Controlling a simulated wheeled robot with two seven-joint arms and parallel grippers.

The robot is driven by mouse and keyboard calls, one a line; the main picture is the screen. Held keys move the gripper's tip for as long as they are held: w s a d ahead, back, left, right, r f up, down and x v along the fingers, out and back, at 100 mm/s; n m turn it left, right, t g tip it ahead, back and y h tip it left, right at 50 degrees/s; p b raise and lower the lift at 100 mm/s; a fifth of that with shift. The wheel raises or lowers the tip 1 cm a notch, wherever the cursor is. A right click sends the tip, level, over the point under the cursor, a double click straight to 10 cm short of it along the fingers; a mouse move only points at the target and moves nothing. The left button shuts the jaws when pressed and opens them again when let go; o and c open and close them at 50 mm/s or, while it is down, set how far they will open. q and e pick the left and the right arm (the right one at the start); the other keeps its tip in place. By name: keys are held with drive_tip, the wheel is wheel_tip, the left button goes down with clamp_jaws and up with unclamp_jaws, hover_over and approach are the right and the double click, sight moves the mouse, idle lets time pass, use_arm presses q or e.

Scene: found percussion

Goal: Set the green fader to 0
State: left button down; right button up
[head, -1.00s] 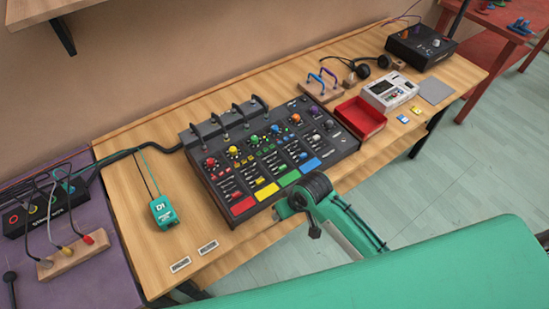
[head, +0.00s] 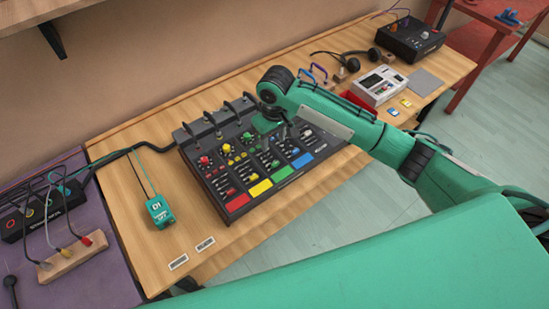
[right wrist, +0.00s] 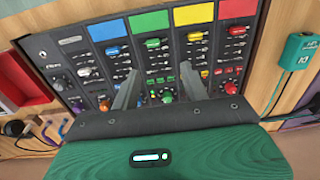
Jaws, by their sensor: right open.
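The dark mixer (head: 232,213) lies on the wooden table, with red, yellow, green and blue pads along its near edge. In the head view this gripper (head: 288,132) is over the mixer's right half. My left gripper is out of view.
A teal DI box (head: 160,211) lies left of the mixer. Several jacks with cables (head: 228,108) stand along the mixer's back edge. The red tray (right wrist: 18,85), partly hidden by my arm in the head view, and a white device (head: 378,85) are to its right.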

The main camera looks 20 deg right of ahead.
sight(275, 163)
drive_tip(key=f+p, duration=0.1)
drive_tip(key=f, duration=0.3)
drive_tip(key=f+p, duration=0.1)
drive_tip(key=f, duration=0.3)
drive_tip(key=f+p, duration=0.1)
drive_tip(key=f, duration=0.3)
drive_tip(key=shift+w+d+f, duration=0.2)
drive_tip(key=shift+w+d, duration=0.15)
drive_tip(key=shift+d, duration=0.05)
drive_tip(key=shift+c, duration=0.4)
